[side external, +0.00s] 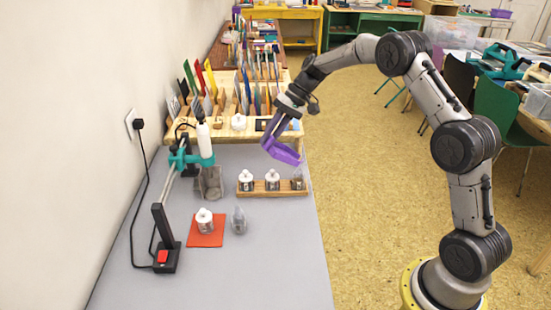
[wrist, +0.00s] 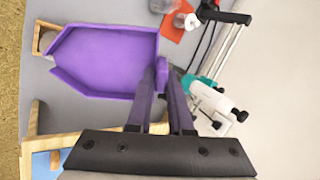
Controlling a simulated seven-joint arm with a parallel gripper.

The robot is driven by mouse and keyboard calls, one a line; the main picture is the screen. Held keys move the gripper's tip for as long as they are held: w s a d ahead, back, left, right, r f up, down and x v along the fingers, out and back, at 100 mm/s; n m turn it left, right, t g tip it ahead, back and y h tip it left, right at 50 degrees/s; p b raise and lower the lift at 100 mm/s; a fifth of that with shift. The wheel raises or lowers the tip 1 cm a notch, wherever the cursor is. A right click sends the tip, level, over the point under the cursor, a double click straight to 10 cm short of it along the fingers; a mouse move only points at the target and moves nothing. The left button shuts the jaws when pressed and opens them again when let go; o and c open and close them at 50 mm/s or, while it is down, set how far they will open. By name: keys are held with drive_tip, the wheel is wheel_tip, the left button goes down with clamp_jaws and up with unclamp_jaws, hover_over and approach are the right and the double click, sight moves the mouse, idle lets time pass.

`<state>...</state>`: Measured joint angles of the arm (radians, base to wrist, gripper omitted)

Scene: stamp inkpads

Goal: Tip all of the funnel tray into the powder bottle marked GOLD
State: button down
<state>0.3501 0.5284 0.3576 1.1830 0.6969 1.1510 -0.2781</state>
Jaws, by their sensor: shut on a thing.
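My gripper (side external: 268,141) has purple fingers and is shut on one end of the purple funnel tray (side external: 285,154). The tray also fills the upper left of the wrist view (wrist: 105,60), its narrow spout pointing left, away from the fingertips (wrist: 163,75). I see no powder in it. In the side view it hangs tilted above the right part of a wooden rack (side external: 272,194). The rack holds two white-capped bottles, left (side external: 246,180) and middle (side external: 272,180), and a clear bottle without a white cap (side external: 298,181) at the right end. I cannot read their labels.
Another white-capped bottle (side external: 205,219) stands on an orange mat (side external: 206,237), beside a clear vessel (side external: 238,220). A wooden organiser (side external: 200,121) stands behind. The front grey table is clear.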

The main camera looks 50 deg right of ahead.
drive_tip(key=shift+w+a+f+g+h, duration=0.3)
drive_tip(key=shift+a+g+h, duration=0.15)
drive_tip(key=shift+a+h, duration=0.55)
drive_tip(key=shift+w+a+f+g+h, duration=0.35)
drive_tip(key=shift+a+h, duration=0.2)
drive_tip(key=shift+h, duration=0.7)
drive_tip(key=shift+w+a+f+g+h, duration=0.3)
drive_tip(key=shift+a+g+h, duration=0.2)
drive_tip(key=shift+a+h, duration=0.5)
drive_tip(key=shift+d, duration=0.2)
